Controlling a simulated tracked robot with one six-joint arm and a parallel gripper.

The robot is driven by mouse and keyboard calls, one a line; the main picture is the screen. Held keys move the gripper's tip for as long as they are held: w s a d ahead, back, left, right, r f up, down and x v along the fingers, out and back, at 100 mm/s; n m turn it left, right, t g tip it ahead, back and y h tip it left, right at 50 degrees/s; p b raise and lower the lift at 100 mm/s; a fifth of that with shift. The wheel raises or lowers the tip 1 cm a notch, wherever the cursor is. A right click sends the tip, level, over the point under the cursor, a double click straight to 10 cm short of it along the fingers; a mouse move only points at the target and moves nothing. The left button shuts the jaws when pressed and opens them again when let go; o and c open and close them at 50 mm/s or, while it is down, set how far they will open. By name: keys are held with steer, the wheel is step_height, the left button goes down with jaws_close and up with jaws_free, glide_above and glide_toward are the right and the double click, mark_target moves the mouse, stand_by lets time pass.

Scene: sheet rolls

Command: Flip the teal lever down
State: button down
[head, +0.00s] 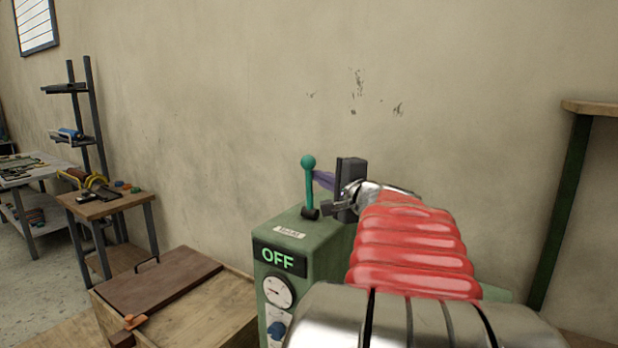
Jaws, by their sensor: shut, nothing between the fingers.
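The teal lever (309,187) stands upright on top of a green machine box (325,240), with a round teal knob at its upper end and a dark pivot at its foot. My gripper (322,180) is just right of the lever, at about the height of its upper shaft. A lit sign (278,259) on the box front reads OFF. My red and silver arm hides the right part of the box.
The box front has a dial (278,291) and a blue knob (277,330). A wooden crate (190,310) with a brown lid stands left of it. A small workbench (105,205) stands farther left. A wall is behind; a green-legged table (560,200) is at right.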

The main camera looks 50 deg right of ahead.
steer(key=shift+s+a+f, duration=0.1)
steer(key=shift+a+f, duration=0.25)
steer(key=shift+a, duration=0.6)
steer(key=shift+s+a+f, duration=0.1)
steer(key=shift+a+f, duration=0.25)
steer(key=shift+a, duration=0.55)
steer(key=shift+a+f, duration=0.35)
steer(key=shift+a, duration=0.6)
steer(key=s+d+r, duration=0.1)
steer(key=d+r, duration=0.2)
steer(key=d, duration=0.1)
steer(key=s+a+f, duration=0.3)
steer(key=s, duration=0.6)
steer(key=shift+w, duration=0.15)
